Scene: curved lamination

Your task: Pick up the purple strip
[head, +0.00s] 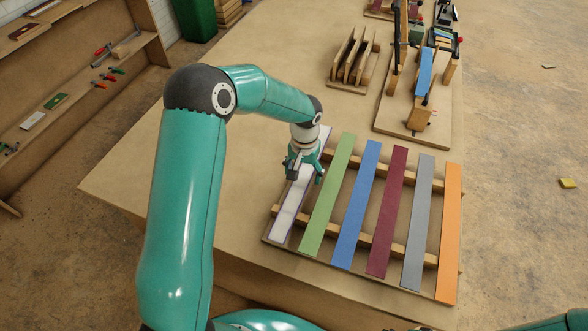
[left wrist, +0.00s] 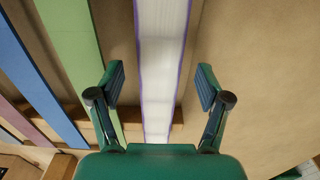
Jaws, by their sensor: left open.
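The purple strip (head: 290,210) is the leftmost strip on the wooden rack in the head view. Its upper face looks white, with purple along its edges. In the left wrist view the strip (left wrist: 160,65) runs lengthwise between the fingers. My left gripper (head: 305,173) is over the middle of the strip and hides part of it. The same gripper (left wrist: 160,88) is open, with one finger on each side of the strip and a gap to both edges. My right gripper is not in view.
Green (head: 328,195), blue (head: 357,205), maroon (head: 387,210), grey (head: 418,222) and orange (head: 448,232) strips lie to the right on the rack's wooden rails (head: 343,234). A clamping form (head: 420,85) with a blue strip stands behind. The table's left side is bare.

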